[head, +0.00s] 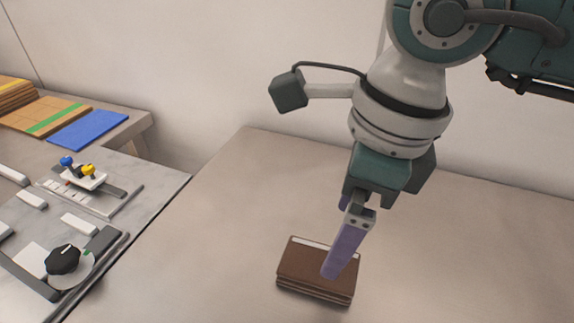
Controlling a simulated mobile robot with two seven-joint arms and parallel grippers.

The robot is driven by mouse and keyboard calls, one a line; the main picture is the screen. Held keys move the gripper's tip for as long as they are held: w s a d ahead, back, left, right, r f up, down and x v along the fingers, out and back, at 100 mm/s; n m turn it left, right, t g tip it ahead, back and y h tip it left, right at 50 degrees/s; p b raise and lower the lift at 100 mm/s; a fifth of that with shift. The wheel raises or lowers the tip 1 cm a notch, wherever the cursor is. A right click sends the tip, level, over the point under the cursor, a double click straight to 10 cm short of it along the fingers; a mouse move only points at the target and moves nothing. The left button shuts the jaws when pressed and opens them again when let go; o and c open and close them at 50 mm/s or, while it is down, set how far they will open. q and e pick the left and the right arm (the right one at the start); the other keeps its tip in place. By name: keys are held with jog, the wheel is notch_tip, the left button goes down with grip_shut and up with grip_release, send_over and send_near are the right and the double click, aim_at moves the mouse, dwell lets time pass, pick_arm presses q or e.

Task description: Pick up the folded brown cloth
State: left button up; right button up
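The folded brown cloth (305,267) lies flat in a layered stack on the beige table, with a pale strip along its far edge. My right gripper (334,268) comes down from the upper right, and its long purple finger overlaps the right part of the cloth in the head view. The near finger hides most of the other one, so the gap between them does not show. I cannot tell whether the fingertip touches the cloth. My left gripper is not in view.
The beige table (440,250) is clear around the cloth. At left a grey bench (150,185) holds a fixture with blue and yellow knobs (80,168) and a black knob (62,260). Behind it lie a blue cloth (88,130) and brown folded pieces (40,115).

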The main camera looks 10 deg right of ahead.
aim_at(320, 261)
jog(key=shift+a+f, duration=0.15)
jog(key=shift+f, duration=0.4)
jog(key=shift+a+f, duration=0.15)
jog(key=shift+f, duration=0.35)
jog(key=f, duration=0.3)
jog(key=a+f, duration=0.1)
jog(key=f, duration=0.1)
jog(key=shift+w+f+b, duration=0.15)
jog(key=shift+w+b, duration=0.2)
jog(key=shift+d, duration=0.1)
jog(key=c, duration=1.1)
jog(key=shift+r, duration=0.2)
notch_tip(320, 261, up, 20)
jog(key=shift+f+p, duration=0.1)
jog(key=shift+p, duration=0.6)
